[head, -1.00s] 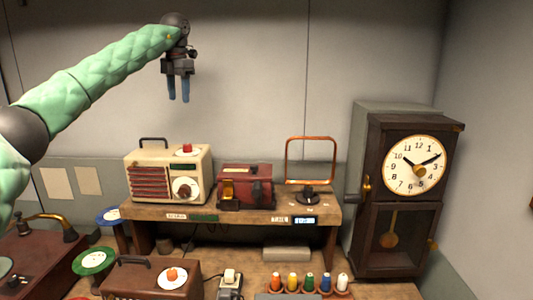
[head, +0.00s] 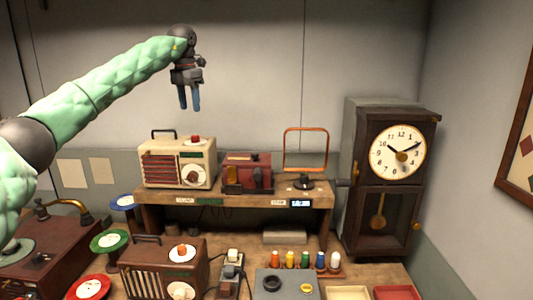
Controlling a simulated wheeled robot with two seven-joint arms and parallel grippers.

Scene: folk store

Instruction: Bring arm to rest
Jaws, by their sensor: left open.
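My left arm (head: 92,87), green and padded, comes in from the left and reaches up to the right. My left gripper (head: 189,106) hangs at its end with two blue fingers pointing down. The fingers are apart with nothing between them. The gripper is in the air in front of the grey wall, above the cream radio (head: 165,160) and touching nothing. My right gripper does not show.
A wooden shelf (head: 235,203) holds the cream radio, a red device (head: 246,172) and a copper frame (head: 305,130). A dark pendulum clock (head: 391,210) stands at right. Below are a brown radio (head: 150,272), a turntable (head: 45,250) and several coloured pegs (head: 305,259).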

